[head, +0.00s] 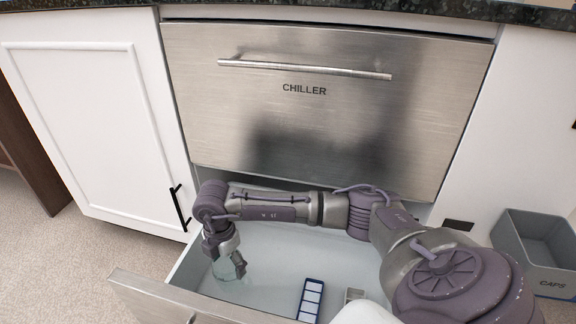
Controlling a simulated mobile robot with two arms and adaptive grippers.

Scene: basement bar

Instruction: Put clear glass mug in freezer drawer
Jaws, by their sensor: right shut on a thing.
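The clear glass mug (227,269) is inside the open lower drawer (275,245), near its left end. My right gripper (237,264) is shut on the mug, with its arm reaching in from the right across the drawer. The fingers cover part of the mug, and its see-through body is hard to make out. It is low, close to the drawer floor; I cannot tell whether it touches it. No label shows on the lower drawer, which is pulled out below the closed drawer marked CHILLER (304,89). My left gripper is not in view.
A grey bin marked CAPS (535,246) stands to the right. A white cabinet door (95,130) is at the left.

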